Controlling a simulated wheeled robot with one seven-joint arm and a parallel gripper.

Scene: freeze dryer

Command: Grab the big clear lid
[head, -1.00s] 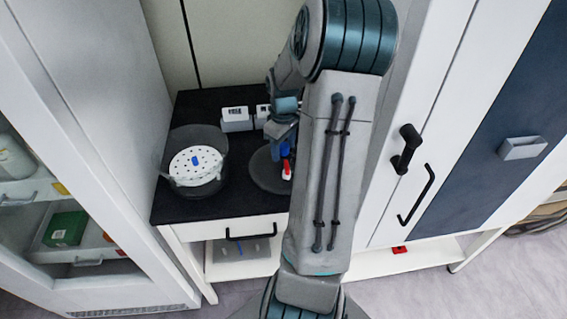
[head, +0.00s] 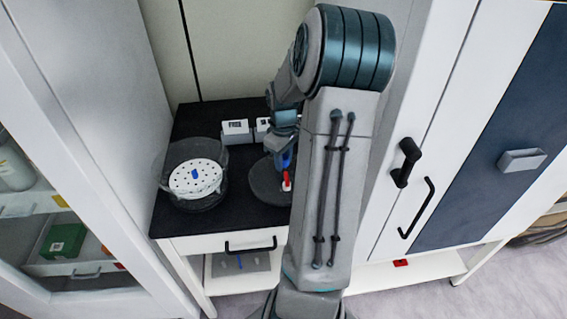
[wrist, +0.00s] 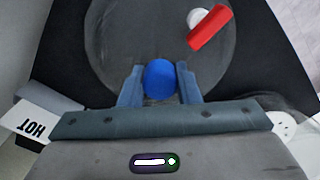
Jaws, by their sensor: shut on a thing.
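The big clear lid (head: 264,188) is a round, smoky see-through disc at the right part of the black bench top. In the wrist view the lid (wrist: 118,40) fills the middle, with a blue knob (wrist: 160,79) and a red and white valve (wrist: 209,28) on it. My gripper (wrist: 160,86) is shut on the blue knob, one finger on each side. In the head view my gripper (head: 283,158) is over the lid, partly hidden by my arm. I cannot tell whether the lid touches the bench.
A clear pot (head: 172,160) with a white perforated disc (head: 205,179) inside stands left of the lid. Small white labelled boxes (head: 236,132) stand behind. A glass-fronted cabinet (head: 80,170) is at left, and a tall white cabinet with black handles (head: 405,163) at right.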

